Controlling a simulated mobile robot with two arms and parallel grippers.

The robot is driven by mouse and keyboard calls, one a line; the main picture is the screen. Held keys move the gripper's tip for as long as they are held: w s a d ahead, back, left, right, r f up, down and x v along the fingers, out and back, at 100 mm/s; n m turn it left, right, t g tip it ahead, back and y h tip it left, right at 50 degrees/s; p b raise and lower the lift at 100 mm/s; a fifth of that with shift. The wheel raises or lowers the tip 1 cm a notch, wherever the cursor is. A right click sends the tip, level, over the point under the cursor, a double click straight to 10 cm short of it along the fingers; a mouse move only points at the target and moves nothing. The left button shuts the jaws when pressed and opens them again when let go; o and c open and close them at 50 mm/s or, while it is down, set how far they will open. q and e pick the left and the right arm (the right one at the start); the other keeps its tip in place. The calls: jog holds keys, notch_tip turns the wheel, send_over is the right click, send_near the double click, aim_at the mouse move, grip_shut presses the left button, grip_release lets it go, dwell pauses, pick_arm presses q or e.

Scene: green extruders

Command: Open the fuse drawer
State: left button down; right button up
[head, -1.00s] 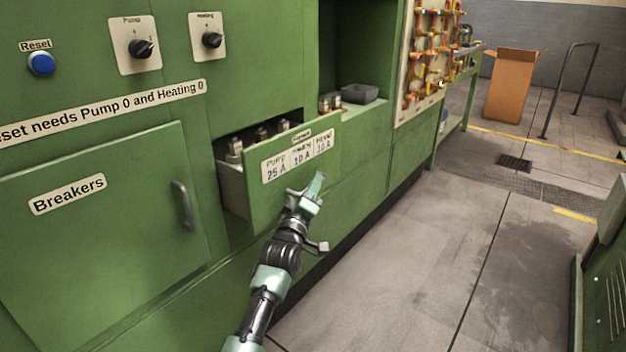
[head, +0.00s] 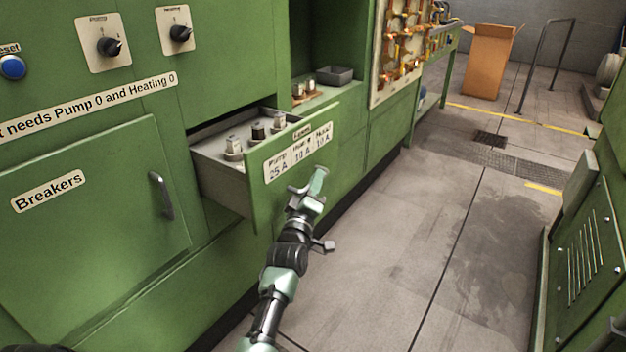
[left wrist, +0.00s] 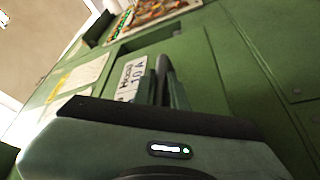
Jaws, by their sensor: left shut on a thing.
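The fuse drawer (head: 262,196) stands pulled out of the green cabinet in the head view. Several fuses stand inside it, among them a pale one (head: 233,148) at the near end. Its front has a white label (head: 298,152) with lines such as "PUMP 25 A". My left gripper (head: 314,186) is at the drawer front, just below the label, shut on the drawer's handle. In the left wrist view the dark handle (left wrist: 162,72) shows between the fingers, beside the label. The handle is mostly hidden by the gripper in the head view. My right gripper is not in view.
The breakers door (head: 90,215) with its handle (head: 161,195) is closed, left of the drawer. A grey tray (head: 335,75) sits in the open recess behind. A green cabinet (head: 590,250) stands at the right. The floor (head: 420,240) between is clear.

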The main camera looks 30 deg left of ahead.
pick_arm(q)
jog(key=c, duration=1.5)
grip_release()
jog(key=shift+o, duration=0.2)
